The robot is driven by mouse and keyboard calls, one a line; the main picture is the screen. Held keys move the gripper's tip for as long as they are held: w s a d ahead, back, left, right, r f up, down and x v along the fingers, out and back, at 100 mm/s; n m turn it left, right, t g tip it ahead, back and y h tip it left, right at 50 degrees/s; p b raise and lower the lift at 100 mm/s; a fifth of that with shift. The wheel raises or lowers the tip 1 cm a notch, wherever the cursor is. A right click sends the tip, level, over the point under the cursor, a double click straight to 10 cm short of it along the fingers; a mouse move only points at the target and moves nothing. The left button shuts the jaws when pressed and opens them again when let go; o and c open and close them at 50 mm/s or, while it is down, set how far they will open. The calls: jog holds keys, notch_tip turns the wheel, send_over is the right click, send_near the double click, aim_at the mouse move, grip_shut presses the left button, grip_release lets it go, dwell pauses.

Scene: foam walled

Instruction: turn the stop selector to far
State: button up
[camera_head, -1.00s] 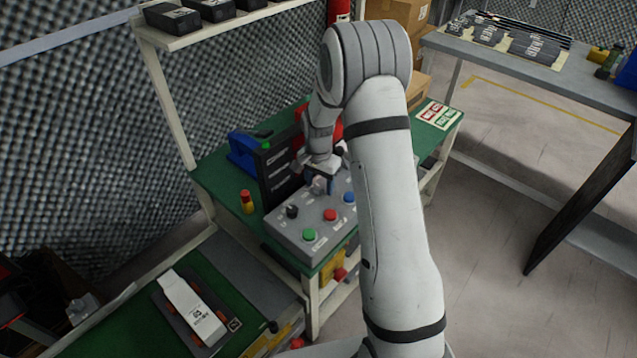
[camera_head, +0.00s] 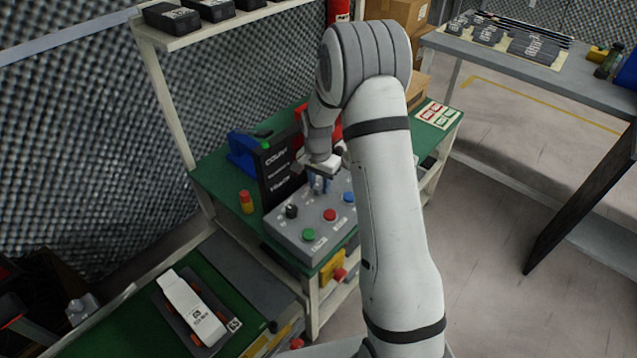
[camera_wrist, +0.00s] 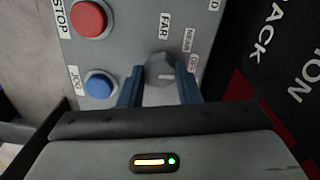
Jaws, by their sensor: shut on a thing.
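The stop selector (camera_wrist: 160,72) is a dark grey knob on the grey control box (camera_head: 283,232). In the wrist view the labels FAR, NEAR and OFF stand beside it, FAR above and OFF to the right. A short pale mark on the knob points right, toward the OFF side. My gripper (camera_wrist: 159,86) has its two blue fingers on either side of the knob, shut on it. In the head view my gripper (camera_head: 319,184) is over the back part of the box, and the knob is largely hidden there.
A red button (camera_wrist: 89,18) marked STOP and a blue button (camera_wrist: 101,84) marked JOG sit left of the knob. A green button (camera_head: 309,235) and a black knob (camera_head: 291,211) are on the near part. A black sign (camera_head: 278,172) stands behind the box.

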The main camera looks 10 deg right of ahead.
aim_at(318, 187)
jog(key=n, duration=0.4)
jog(key=shift+b, duration=0.35)
jog(key=n, duration=0.4)
jog(key=shift+a+n, duration=0.1)
jog(key=shift+n, duration=0.3)
jog(key=n, duration=0.4)
jog(key=shift+s+n+b, duration=0.1)
jog(key=shift+n+b, duration=0.2)
jog(key=shift+n, duration=2)
jog(key=shift+s, duration=0.1)
jog(key=o, duration=1)
jog(key=shift+c, duration=0.2)
jog(key=shift+a+r, duration=0.15)
jog(key=shift+r, duration=3.75)
